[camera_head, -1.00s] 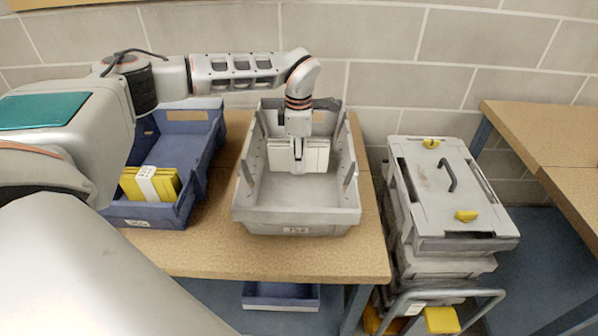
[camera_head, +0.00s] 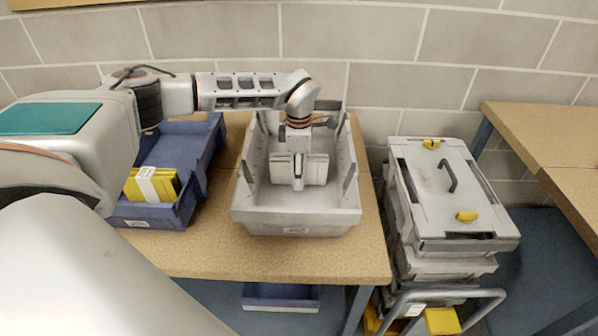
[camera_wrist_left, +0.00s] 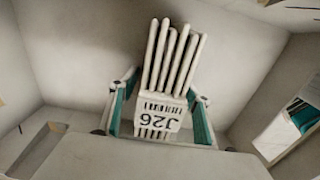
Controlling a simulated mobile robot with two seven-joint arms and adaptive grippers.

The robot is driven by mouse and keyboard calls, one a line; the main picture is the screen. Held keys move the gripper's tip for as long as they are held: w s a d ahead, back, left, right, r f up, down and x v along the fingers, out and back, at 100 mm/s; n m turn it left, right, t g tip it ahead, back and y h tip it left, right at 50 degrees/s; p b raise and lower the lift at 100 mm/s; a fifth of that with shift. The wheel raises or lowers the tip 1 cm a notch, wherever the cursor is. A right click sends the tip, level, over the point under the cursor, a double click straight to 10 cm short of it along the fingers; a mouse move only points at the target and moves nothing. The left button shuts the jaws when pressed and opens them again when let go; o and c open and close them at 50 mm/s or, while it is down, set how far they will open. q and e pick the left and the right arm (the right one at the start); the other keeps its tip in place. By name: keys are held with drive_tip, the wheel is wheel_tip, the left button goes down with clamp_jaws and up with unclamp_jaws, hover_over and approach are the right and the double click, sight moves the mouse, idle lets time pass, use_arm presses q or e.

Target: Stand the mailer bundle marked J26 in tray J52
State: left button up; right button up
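The white mailer bundle (camera_head: 317,169), several thin mailers with a band, is upright inside the grey tray (camera_head: 290,216). In the left wrist view the bundle (camera_wrist_left: 172,62) shows its J26 label, upside down. My left gripper (camera_head: 298,178) comes down from above and is shut on the bundle. In the wrist view its teal-padded fingers (camera_wrist_left: 160,118) sit on either side of the label. The bundle's lower edge is low in the tray; I cannot tell whether it touches the floor. The tray's front label is too small to read surely. My right gripper is not in view.
A blue tray (camera_head: 206,190) with a yellow bundle (camera_head: 160,186) stands to the left on the wooden table (camera_head: 260,258). Grey lidded crates (camera_head: 452,195) are stacked on a cart to the right. The tray's front part is empty.

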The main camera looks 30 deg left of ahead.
use_arm(q)
wheel_tip(320, 180, up, 12)
drive_tip(key=shift+r, duration=0.15)
idle(0.7)
